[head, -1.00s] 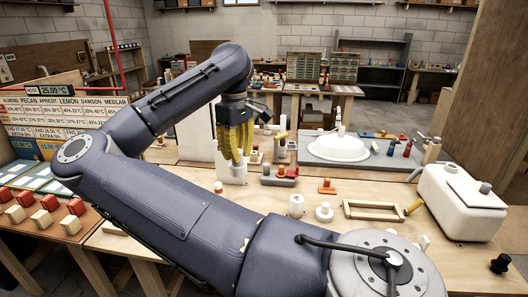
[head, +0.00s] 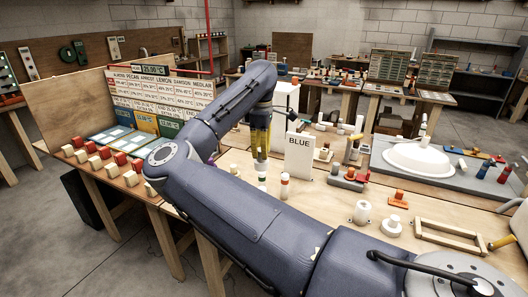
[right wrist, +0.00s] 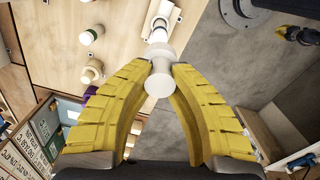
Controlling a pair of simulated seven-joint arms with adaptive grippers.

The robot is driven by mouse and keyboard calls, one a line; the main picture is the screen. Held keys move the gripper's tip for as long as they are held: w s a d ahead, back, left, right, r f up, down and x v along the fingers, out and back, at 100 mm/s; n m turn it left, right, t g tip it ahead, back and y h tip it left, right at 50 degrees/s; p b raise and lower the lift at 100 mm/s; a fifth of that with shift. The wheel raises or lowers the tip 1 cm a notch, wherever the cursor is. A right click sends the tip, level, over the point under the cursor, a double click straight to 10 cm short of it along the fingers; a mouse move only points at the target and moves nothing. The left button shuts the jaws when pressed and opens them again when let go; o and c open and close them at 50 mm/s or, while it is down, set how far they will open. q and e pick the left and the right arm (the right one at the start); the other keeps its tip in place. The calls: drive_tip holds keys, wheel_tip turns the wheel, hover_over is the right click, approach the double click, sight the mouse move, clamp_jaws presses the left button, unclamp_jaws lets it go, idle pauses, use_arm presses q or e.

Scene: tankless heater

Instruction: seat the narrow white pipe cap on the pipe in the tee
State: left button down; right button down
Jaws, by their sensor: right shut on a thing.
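My right gripper (head: 261,150) has yellow fingers and points down over the left part of the workbench. In the right wrist view its fingertips (right wrist: 160,78) are closed on a small white round piece (right wrist: 158,83), which looks like the narrow white pipe cap. Beyond it, in line, is a white fitting (right wrist: 161,16); I cannot tell whether the two touch or whether this is the tee. In the head view a white part (head: 261,166) shows just below the fingertips. My left gripper is not in view.
A white block marked BLUE (head: 299,157) stands just right of the gripper. A white red-banded cylinder (head: 285,188) and a green-banded one (head: 262,182) stand in front. Red and cream buttons (head: 103,160) line the left bench. A wooden frame (head: 449,236) lies at right.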

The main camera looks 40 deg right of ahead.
drive_tip(key=shift+f, duration=0.15)
drive_tip(key=shift+f, duration=2.35)
drive_tip(key=shift+f, duration=0.2)
drive_tip(key=shift+f, duration=1.5)
drive_tip(key=shift+f, duration=1.55)
idle(1.2)
drive_tip(key=c, duration=1.3)
unclamp_jaws()
drive_tip(key=shift+o, duration=0.2)
drive_tip(key=shift+r, duration=0.1)
